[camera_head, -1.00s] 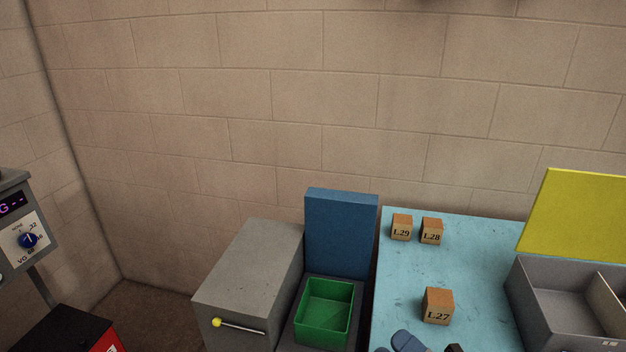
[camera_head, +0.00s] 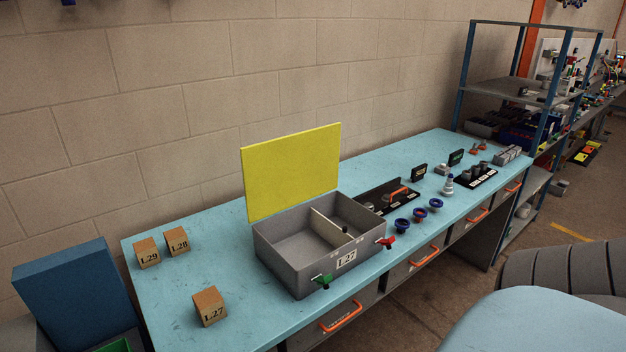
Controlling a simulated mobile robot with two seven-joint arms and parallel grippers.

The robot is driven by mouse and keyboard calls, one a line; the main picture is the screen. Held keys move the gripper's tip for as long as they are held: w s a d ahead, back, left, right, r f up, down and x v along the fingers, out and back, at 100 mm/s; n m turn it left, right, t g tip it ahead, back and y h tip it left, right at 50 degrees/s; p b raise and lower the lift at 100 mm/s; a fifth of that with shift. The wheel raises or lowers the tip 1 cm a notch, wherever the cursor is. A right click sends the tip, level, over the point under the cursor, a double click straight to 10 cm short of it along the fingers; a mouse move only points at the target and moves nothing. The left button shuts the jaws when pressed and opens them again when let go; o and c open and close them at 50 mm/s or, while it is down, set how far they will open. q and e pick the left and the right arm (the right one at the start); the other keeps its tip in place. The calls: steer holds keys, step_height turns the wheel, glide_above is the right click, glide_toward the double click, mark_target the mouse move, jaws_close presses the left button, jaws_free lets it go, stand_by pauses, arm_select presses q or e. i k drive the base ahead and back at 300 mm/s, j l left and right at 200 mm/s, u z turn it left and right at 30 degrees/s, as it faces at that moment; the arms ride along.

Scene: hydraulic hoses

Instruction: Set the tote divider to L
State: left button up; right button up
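A grey tote (camera_head: 276,252) with its yellow lid (camera_head: 292,172) standing open sits on the blue workbench. Its front carries an L27 label (camera_head: 346,259), a green latch or handle (camera_head: 322,281) at the left and a red one (camera_head: 386,242) at the right. A pale divider (camera_head: 328,228) stands inside the tote and splits it into a left and a right compartment. A small dark knob (camera_head: 345,229) shows by the divider's front end. I cannot read any position marks for the divider. Neither of my grippers is in view.
Cardboard blocks L29 (camera_head: 147,253), L28 (camera_head: 177,241) and L27 (camera_head: 209,306) sit left of the tote on the workbench (camera_head: 235,318). Blue rings (camera_head: 420,214) and a dark tray (camera_head: 388,193) lie to its right. A chair (camera_head: 545,318) stands at front right.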

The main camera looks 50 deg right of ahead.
mark_target(338, 237)
steer(key=z, duration=1.65)
